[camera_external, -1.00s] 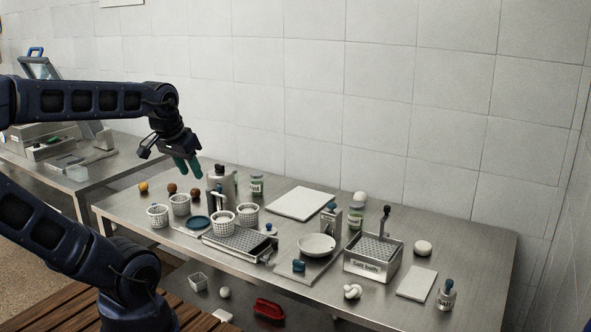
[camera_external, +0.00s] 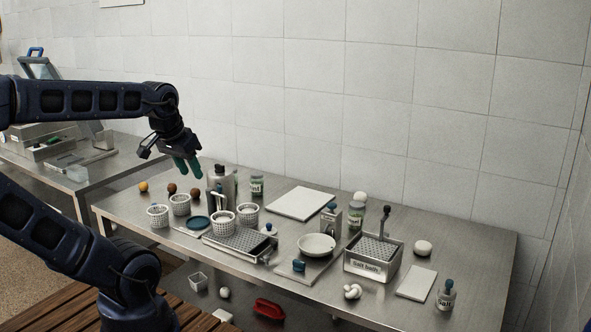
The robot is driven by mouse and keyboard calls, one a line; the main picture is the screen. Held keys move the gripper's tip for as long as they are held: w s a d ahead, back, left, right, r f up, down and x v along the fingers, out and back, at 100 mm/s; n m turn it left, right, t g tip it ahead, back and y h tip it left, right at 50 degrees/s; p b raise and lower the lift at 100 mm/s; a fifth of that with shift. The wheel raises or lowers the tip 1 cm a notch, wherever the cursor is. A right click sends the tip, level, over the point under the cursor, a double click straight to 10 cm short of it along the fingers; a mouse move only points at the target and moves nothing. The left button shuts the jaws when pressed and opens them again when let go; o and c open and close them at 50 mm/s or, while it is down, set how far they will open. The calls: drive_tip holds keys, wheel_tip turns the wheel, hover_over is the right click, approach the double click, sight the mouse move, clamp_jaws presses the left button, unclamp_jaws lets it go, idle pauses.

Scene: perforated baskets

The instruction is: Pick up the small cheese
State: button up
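Several white, cheese-like pieces are in view, and I cannot tell which one is the small cheese. A knotted white piece (camera_external: 352,291) lies near the front edge. White perforated baskets (camera_external: 223,222) stand at the left-middle; their contents are hard to make out. My gripper (camera_external: 187,167), with teal fingers, hangs above the table's back left, clear of all these pieces. Its finger gap is too small to judge, and no held object shows.
A salt bath box (camera_external: 372,268) with an upright handle stands right of centre. A white bowl (camera_external: 317,247), a drain tray (camera_external: 240,243), a tall metal container (camera_external: 222,182) and a salt bottle (camera_external: 446,296) also stand around. White boards (camera_external: 303,203) lie flat. The right end is fairly clear.

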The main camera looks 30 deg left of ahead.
drive_tip(key=o, duration=0.6)
drive_tip(key=shift+c, duration=0.2)
drive_tip(key=w+a+r+n+g+h, duration=0.1)
drive_tip(key=w+a+n, duration=0.25)
drive_tip(key=w, duration=0.45)
drive_tip(key=w+a+r+n+g+h, duration=0.15)
drive_tip(key=w+n, duration=0.25)
drive_tip(key=w, duration=0.4)
drive_tip(key=n+t+h, duration=0.4)
drive_tip(key=n+h, duration=0.2)
drive_tip(key=n, duration=1.1)
hover_over(195, 189)
drive_tip(key=s+a, duration=0.4)
drive_tip(key=a, duration=0.3)
drive_tip(key=f, duration=2.9)
drive_tip(key=shift+s+a+f, duration=0.1)
drive_tip(key=shift+s+a, duration=0.05)
drive_tip(key=shift+s, duration=0.05)
drive_tip(key=shift+f, duration=0.2)
drive_tip(key=shift+x, duration=5.25)
